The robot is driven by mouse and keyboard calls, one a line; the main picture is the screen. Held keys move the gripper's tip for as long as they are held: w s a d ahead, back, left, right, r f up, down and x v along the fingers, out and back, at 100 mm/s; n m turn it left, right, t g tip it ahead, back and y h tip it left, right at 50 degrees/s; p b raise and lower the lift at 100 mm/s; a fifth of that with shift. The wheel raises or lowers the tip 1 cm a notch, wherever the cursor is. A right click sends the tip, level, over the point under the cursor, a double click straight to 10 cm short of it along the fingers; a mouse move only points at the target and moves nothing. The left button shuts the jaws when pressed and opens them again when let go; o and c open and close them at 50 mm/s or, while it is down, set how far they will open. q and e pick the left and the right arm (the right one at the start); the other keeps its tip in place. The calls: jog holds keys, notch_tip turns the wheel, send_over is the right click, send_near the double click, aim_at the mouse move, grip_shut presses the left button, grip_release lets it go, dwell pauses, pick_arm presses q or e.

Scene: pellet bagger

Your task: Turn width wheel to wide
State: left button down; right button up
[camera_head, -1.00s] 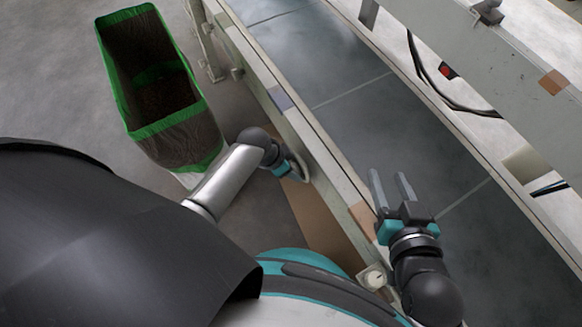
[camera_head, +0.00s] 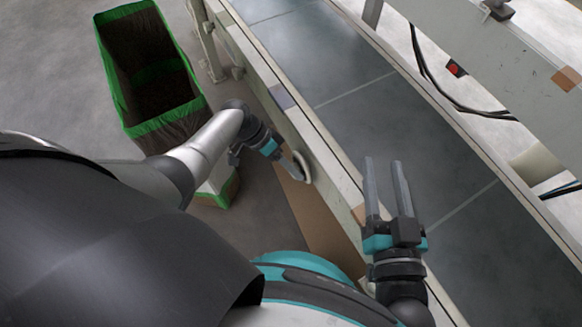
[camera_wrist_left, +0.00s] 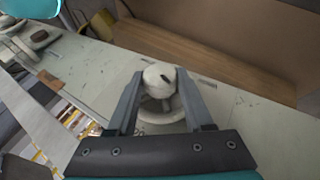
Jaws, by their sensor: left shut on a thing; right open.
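The width wheel (camera_head: 301,167) is a pale round handwheel on the near side face of the conveyor frame, in the middle of the head view. In the left wrist view the wheel (camera_wrist_left: 158,110) shows a whitish hub with a dark mark, lying between the two fingers. My left gripper (camera_head: 286,160) is at the wheel and shut on it; its fingertips (camera_wrist_left: 157,80) lie on either side of the hub. My right gripper (camera_head: 384,170) is open and empty above the conveyor's near edge. Any scale or width marking is too small to read.
A conveyor belt (camera_head: 345,70) runs diagonally beyond the frame rail. A tall dark bin with green edges (camera_head: 165,125) stands at the left. A beam (camera_head: 500,60) with cables crosses the far right. A brown board (camera_head: 315,220) lies below the wheel.

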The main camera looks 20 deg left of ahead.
dwell(0.8)
pick_arm(q)
jog(key=shift+c, duration=1.5)
grip_release()
jog(key=shift+a, duration=0.1)
pick_arm(e)
jog(key=shift+s, duration=0.1)
pick_arm(q)
jog(key=p+v, duration=0.6)
jog(key=v, duration=0.9)
jog(key=shift+w+a+p, duration=0.2)
jog(key=shift+a+p, duration=0.05)
jog(key=shift+p, duration=0.05)
pick_arm(e)
jog(key=s+d+f+g+h, duration=0.1)
jog(key=s+d+g+h, duration=0.1)
jog(key=d+g, duration=0.3)
jog(key=s+d+f+g+h, duration=0.1)
jog(key=s+d+g+h, duration=0.1)
jog(key=d+g, duration=0.4)
jog(key=shift+s+f+h, duration=0.3)
jog(key=shift+s+h, duration=0.1)
jog(key=shift+h, duration=0.4)
pick_arm(q)
jog(key=shift+f, duration=0.2)
